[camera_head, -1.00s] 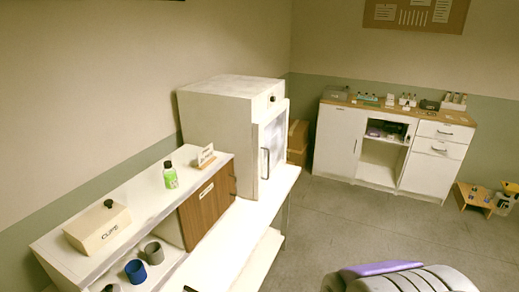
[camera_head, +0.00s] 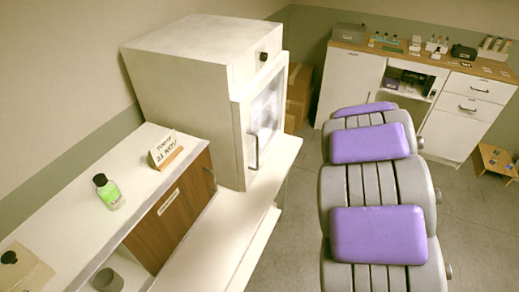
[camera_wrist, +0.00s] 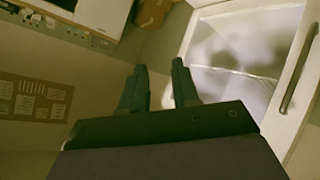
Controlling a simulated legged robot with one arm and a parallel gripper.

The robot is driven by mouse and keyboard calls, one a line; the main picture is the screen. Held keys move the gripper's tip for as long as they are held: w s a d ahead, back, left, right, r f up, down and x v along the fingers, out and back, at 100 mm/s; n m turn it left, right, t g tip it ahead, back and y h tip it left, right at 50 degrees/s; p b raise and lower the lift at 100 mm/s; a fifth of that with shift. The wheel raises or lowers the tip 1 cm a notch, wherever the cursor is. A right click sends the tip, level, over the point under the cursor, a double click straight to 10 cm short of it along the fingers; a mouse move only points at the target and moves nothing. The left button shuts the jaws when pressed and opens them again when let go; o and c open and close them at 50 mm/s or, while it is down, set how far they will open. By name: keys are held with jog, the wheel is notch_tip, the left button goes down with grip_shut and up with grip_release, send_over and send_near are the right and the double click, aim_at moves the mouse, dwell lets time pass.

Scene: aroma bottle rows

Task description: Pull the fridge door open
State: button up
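The fridge (camera_head: 185,85) is a white box on a white bench, left of centre in the head view. Its glass-fronted door (camera_head: 263,105) looks shut and has a dark vertical handle (camera_head: 254,151). In the wrist view the door's frosted glass (camera_wrist: 235,65) fills the upper right, and the handle (camera_wrist: 298,75) is near the right edge. My gripper (camera_wrist: 159,75) points toward the fridge's side of the room with two dark fingers apart and nothing between them. It is left of the handle there and not touching it. In the head view my arm hides the gripper.
Cardboard boxes (camera_head: 298,92) sit behind the fridge. A cabinet (camera_head: 345,78) stands at the back right.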

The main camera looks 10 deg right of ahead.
jog(key=w+a+f+n+t+y, duration=0.2)
jog(key=w+a+f+n+y, duration=0.1)
jog(key=a+f+y, duration=0.35)
jog(key=s+a+f+n+y, duration=0.1)
jog(key=s+a+f+y, duration=0.2)
jog(key=s+a+y, duration=0.35)
jog(key=shift+n+y, duration=0.3)
jog(key=shift+y, duration=0.6)
jog(key=b+x, duration=0.1)
jog(key=x, duration=0.5)
jog(key=b+x, duration=0.1)
jog(key=x, duration=0.5)
jog(key=b+x, duration=0.1)
jog(key=x, duration=0.5)
jog(key=shift+w+d+r, duration=0.1)
jog(key=shift+w+d, duration=0.15)
jog(key=shift+d, duration=0.2)
jog(key=shift+d, duration=0.2)
jog(key=shift+a, duration=0.1)
grip_shut()
